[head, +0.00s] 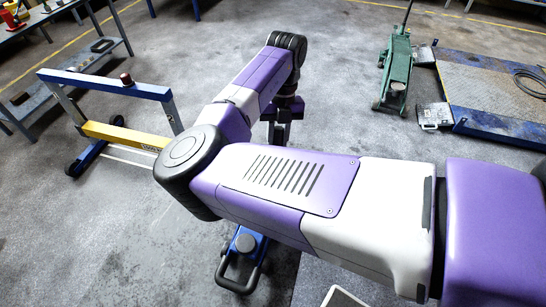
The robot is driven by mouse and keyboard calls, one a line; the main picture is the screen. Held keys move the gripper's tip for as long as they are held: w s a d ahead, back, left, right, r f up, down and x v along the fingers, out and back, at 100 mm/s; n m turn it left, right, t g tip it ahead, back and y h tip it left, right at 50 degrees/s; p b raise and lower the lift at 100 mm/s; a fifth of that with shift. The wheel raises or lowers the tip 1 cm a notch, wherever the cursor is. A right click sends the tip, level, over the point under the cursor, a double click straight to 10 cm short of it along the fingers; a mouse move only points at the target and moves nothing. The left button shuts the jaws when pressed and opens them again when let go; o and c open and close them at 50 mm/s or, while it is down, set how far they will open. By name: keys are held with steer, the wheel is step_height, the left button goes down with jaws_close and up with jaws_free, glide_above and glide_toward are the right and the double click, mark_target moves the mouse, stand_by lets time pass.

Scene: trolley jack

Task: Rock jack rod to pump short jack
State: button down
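A green trolley jack (396,65) stands on the floor at the upper right, with a thin dark rod (406,14) rising from its far end. A blue device with a black loop handle (240,262) is on the floor below my arm. The arm hides most of it, and I cannot tell whether it is the short jack. My gripper (279,131) hangs at the arm's end near the picture's middle, well left of the green jack. Its fingers are too small and hidden to read, and no held rod shows.
A blue lift platform (487,88) with a coiled dark cable lies right of the green jack. A blue and yellow wheeled frame (110,125) stands at left. Workbenches (45,19) line the upper left. Open concrete floor lies between my gripper and the green jack.

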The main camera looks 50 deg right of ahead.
steer(key=shift+s+a+f, duration=0.15)
steer(key=shift+s, duration=0.15)
steer(key=shift+s+a+h+b, duration=0.15)
steer(key=shift+a+h, duration=0.2)
steer(key=shift+a, duration=0.15)
steer(key=shift+s+a+h+b, duration=0.1)
steer(key=shift+a+h+b, duration=0.05)
steer(key=shift+a+h, duration=0.25)
steer(key=shift+d, duration=0.1)
steer(key=shift+w+d+y+p, duration=0.1)
steer(key=shift+d+y+p, duration=0.3)
steer(key=shift+d, duration=0.15)
steer(key=shift+w+d+f+y, duration=0.15)
steer(key=shift+w+d+y, duration=0.15)
steer(key=shift+d+y, duration=0.3)
steer(key=shift+d, duration=0.1)
